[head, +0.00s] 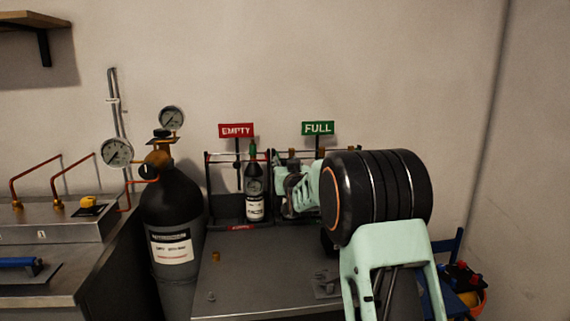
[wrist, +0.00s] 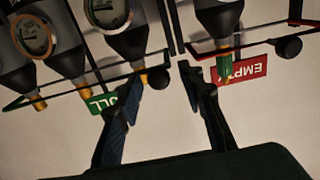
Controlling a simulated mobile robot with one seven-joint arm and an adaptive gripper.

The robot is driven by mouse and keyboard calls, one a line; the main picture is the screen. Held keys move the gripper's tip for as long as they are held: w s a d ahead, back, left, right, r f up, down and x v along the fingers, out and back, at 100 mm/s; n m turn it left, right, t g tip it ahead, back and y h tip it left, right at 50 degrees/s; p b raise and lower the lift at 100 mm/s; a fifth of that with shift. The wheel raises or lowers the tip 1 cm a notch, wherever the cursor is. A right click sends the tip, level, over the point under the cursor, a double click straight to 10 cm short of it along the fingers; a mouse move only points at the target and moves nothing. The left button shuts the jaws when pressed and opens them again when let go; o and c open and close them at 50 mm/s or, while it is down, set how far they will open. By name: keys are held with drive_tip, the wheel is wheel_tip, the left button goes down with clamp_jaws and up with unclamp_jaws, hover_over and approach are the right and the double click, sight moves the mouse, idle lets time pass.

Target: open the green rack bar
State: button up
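The green FULL sign (head: 317,128) stands above the right rack, which my arm mostly hides in the head view. The sign also shows upside down in the wrist view (wrist: 103,102). In the wrist view, the dark bar (wrist: 85,75) on the FULL side crosses in front of several bottles. It looks closed, and its green colour is hard to make out. A black ball knob (wrist: 158,78) is near its right end. My gripper (wrist: 165,76) is open, with fingers apart and nothing seen between them. The left fingertip is close to the knob; contact cannot be told.
The EMPTY rack (head: 208,190), under a red sign (head: 236,130), holds one bottle (head: 254,190). Its red bar (wrist: 250,42) has another knob (wrist: 288,47). A tall black cylinder (head: 172,215) with gauges stands left of the grey table (head: 255,280).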

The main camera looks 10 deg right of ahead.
drive_tip(key=shift+w, duration=0.45)
drive_tip(key=shift+c, duration=0.5)
clamp_jaws()
